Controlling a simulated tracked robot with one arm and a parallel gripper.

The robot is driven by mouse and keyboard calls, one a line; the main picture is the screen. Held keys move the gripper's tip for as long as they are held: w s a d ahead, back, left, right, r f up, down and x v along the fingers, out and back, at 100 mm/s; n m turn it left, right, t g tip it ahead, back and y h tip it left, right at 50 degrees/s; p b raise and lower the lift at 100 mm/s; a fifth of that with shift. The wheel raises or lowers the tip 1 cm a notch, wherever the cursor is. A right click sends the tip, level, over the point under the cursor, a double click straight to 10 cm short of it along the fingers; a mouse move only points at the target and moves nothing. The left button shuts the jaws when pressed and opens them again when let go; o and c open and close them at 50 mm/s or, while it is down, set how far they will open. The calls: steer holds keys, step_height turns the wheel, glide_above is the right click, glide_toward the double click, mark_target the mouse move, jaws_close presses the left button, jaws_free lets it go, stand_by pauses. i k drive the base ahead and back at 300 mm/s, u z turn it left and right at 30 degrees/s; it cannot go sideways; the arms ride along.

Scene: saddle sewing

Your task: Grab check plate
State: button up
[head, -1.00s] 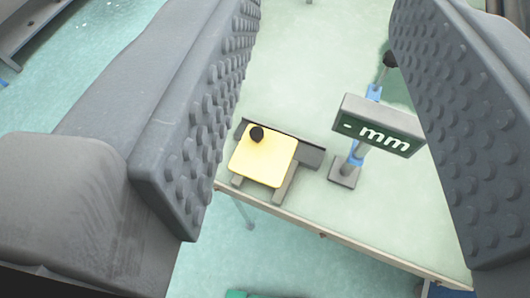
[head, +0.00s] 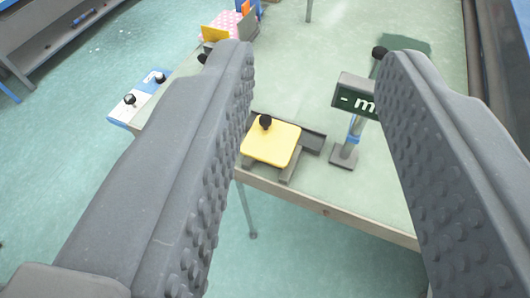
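A yellow square plate (head: 272,145) with a black knob (head: 265,121) on it rests on a dark grey stand (head: 311,143) near the front edge of the table. I take this to be the check plate, though no label shows. My gripper (head: 312,75) is open and empty, its two studded grey fingers wide apart. The plate shows between the fingers, beyond and below them, and nothing touches it. The left finger hides the table just left of the stand.
A display reading "- m" (head: 354,98) stands on a post right of the plate, partly behind the right finger. The pale green table (head: 300,60) is clear behind the plate. A white and blue board (head: 140,103) with black knobs and colourful items (head: 222,25) lie at upper left.

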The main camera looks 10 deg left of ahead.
mark_target(270, 141)
steer(key=u, duration=0.95)
steer(key=i, duration=0.5)
steer(key=z, duration=0.4)
